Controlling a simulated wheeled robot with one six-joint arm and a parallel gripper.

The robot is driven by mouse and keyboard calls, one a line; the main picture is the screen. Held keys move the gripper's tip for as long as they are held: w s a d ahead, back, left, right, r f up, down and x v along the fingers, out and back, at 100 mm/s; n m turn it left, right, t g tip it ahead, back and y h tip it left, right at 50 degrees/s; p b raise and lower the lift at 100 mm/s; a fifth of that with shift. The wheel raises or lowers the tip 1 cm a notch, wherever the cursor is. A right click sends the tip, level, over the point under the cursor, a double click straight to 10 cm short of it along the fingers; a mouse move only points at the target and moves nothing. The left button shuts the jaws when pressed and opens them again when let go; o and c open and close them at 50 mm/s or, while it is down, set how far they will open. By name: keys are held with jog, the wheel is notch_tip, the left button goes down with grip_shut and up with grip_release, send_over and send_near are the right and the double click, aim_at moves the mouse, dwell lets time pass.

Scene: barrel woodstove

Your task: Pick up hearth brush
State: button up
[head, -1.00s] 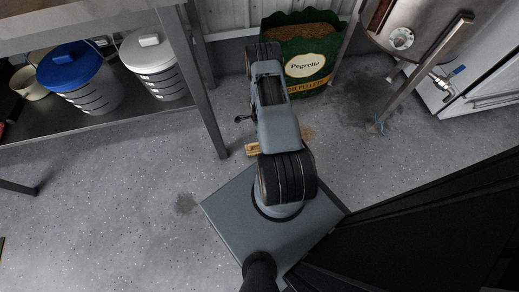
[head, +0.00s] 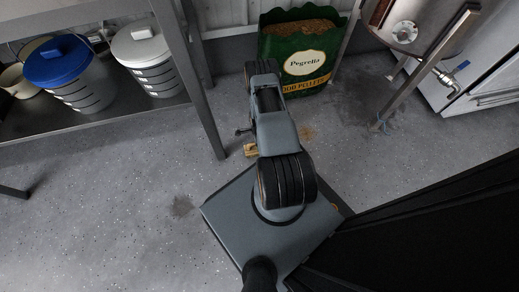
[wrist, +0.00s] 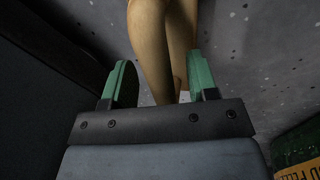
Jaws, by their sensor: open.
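A tan, wooden-looking piece (wrist: 152,48), probably part of the hearth brush, lies between the fingers of my gripper (wrist: 160,82) in the wrist view. It runs up out of the top of that view, so its full shape is hidden. My gripper's two green fingers are apart, one on each side of it, and I cannot tell whether they touch it. In the head view a small yellow-tan piece (head: 251,149) shows on the floor beside my arm, which hides most of the spot and the gripper.
A green pellet bag (head: 303,68) stands behind my arm. A metal tank with a tap (head: 446,77) and leg is at the right. A steel table leg (head: 205,105) and shelf with a blue-lidded bucket (head: 65,72) and white-lidded bucket (head: 146,58) are left. Front-left floor is clear.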

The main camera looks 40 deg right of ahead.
grip_shut()
dwell(0.5)
